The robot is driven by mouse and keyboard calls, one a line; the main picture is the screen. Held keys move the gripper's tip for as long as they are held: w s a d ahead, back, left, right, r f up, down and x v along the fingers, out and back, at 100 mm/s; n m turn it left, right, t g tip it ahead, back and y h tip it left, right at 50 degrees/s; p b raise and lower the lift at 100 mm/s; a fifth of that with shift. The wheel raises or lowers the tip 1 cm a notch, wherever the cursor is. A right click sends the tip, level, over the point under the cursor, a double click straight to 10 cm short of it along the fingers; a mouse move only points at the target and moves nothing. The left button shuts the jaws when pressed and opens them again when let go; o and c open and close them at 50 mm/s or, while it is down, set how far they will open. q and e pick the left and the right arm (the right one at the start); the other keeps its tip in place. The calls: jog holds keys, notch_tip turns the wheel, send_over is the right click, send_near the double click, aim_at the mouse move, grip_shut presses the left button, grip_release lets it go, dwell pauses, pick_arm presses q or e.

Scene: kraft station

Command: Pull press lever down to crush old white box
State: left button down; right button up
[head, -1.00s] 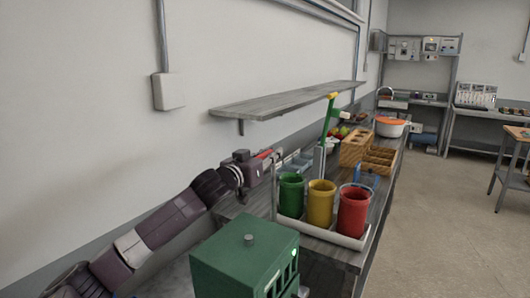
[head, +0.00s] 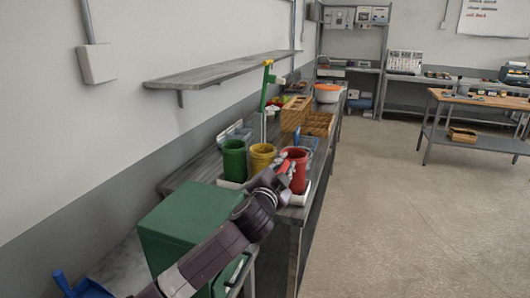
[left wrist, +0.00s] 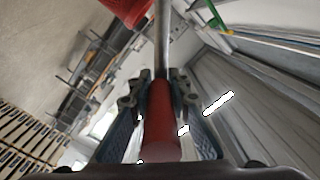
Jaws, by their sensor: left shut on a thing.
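My left gripper (head: 280,178) is in front of the red bin in the head view, at the end of my dark arm. In the left wrist view, its two fingers (left wrist: 160,115) are shut on the red grip of the press lever (left wrist: 160,128). A bare metal rod (left wrist: 161,45) runs on from the grip between the fingers. In the head view the grip is mostly hidden by the gripper. I cannot make out the old white box or the pressing part in either view. My right gripper is not in view.
Green (head: 234,160), yellow (head: 262,158) and red (head: 298,168) bins stand on the bench close behind my gripper. A green cabinet (head: 180,222) stands in front at the left. A wooden shelf (head: 225,70) is on the wall. The floor at the right is clear.

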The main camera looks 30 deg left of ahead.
pick_arm(q)
jog(key=d+f+m+b, duration=0.3)
jog(key=d+f+m, duration=0.1)
jog(key=f, duration=0.5)
jog(key=shift+w+d+f, duration=0.2)
jog(key=shift+d+f, duration=0.15)
jog(key=shift+d, duration=0.3)
jog(key=shift+b, duration=0.3)
jog(key=c, duration=1.8)
grip_release()
jog(key=shift+o, duration=0.2)
jog(key=shift+r, duration=0.1)
jog(key=shift+r, duration=0.1)
jog(key=s+d, duration=0.1)
jog(key=s, duration=1.1)
jog(key=shift+d, duration=0.15)
jog(key=shift+s, duration=0.15)
